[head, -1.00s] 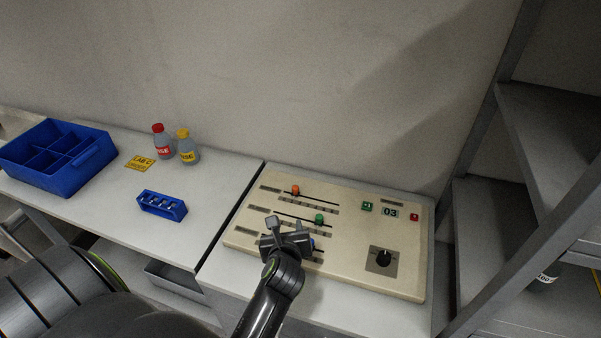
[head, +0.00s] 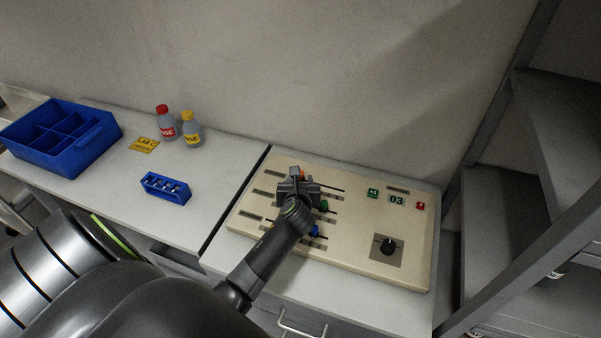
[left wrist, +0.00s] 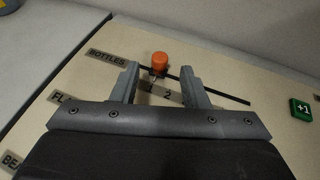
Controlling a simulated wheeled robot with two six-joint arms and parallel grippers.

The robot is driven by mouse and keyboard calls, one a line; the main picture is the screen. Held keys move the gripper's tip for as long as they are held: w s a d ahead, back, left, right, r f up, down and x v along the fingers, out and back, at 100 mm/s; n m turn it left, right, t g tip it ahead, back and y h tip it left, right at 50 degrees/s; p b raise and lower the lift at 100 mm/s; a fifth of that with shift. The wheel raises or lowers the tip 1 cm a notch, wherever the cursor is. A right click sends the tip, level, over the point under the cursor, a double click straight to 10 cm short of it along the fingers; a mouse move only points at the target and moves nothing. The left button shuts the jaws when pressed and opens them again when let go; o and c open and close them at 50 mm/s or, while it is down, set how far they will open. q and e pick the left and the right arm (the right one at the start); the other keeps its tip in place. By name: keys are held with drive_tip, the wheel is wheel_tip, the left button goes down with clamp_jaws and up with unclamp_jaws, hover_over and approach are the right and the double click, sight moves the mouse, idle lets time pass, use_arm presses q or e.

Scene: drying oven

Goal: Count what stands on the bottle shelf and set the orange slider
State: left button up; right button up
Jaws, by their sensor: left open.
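The orange slider (left wrist: 159,61) is a knob near the left end of its dark track, in the row labelled BOTTLES. In the head view it is mostly hidden behind my left gripper (head: 297,176). My left gripper (left wrist: 160,68) is open, with its fingertips on either side of the knob; I cannot tell whether they touch it. The green slider (head: 323,206) and blue slider (head: 314,231) sit on lower tracks of the beige panel (head: 350,262). At the right is a grey shelf rack (head: 490,205); only parts of bottles show low in it. My right gripper is not in view.
The panel has a dark knob (head: 388,246), a green +1 button (head: 373,193), a display (head: 396,200) reading 03 and a red button (head: 420,206). On the left table are a blue crate (head: 105,143), a blue rack (head: 166,190), a red-capped bottle (head: 168,128) and a yellow-capped bottle (head: 191,134).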

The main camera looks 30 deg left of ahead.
use_arm(q)
drive_tip(key=shift+x, duration=3.05)
clamp_jaws()
